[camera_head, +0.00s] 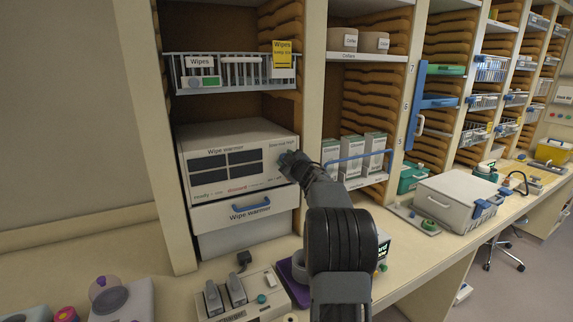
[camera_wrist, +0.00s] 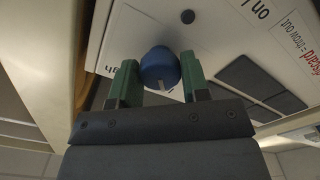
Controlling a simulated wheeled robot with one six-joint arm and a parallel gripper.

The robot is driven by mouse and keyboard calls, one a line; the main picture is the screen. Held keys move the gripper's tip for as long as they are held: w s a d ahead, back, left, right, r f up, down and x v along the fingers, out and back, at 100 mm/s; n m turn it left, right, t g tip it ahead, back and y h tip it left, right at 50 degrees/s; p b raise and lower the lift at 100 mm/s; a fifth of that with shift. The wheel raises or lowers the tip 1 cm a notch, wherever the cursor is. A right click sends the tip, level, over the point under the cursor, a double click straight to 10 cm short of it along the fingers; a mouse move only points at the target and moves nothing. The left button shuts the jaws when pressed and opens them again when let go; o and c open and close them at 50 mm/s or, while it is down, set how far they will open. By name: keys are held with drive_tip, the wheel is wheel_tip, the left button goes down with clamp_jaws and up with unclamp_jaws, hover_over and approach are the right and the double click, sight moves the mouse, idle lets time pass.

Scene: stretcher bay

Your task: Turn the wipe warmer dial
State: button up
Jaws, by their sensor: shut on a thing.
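The wipe warmer (camera_head: 262,138) is a pale box on a shelf in the cabinet, with dark panels on its front. A drawer (camera_head: 228,210) labelled "Wipe warmer", with a blue handle, is below it. My gripper (camera_head: 287,160) is at the right side of the warmer's front, and it hides the dial in the head view. In the wrist view, the blue dial (camera_wrist: 158,68) with a pale pointer mark sits between the green fingers of my gripper (camera_wrist: 159,64). The gripper is shut on the dial. The warmer's front (camera_wrist: 225,40) with printed text fills the upper part there.
A wire basket (camera_head: 235,72) labelled "Wipes" is on the shelf above. Glovers boxes (camera_head: 352,155) stand behind a blue rail just right of my arm. The counter below holds a charger unit (camera_head: 245,298) and a purple tray (camera_head: 289,280).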

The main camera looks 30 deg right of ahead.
drive_tip(key=shift+n, duration=0.5)
drive_tip(key=o, duration=0.9)
drive_tip(key=s+b, duration=0.1)
drive_tip(key=s, duration=0.3)
drive_tip(key=s+a+b, duration=0.1)
drive_tip(key=s, duration=0.4)
drive_tip(key=s+a+b, duration=0.1)
drive_tip(key=s, duration=0.3)
drive_tip(key=shift+s+b, duration=0.35)
drive_tip(key=shift+d, duration=0.1)
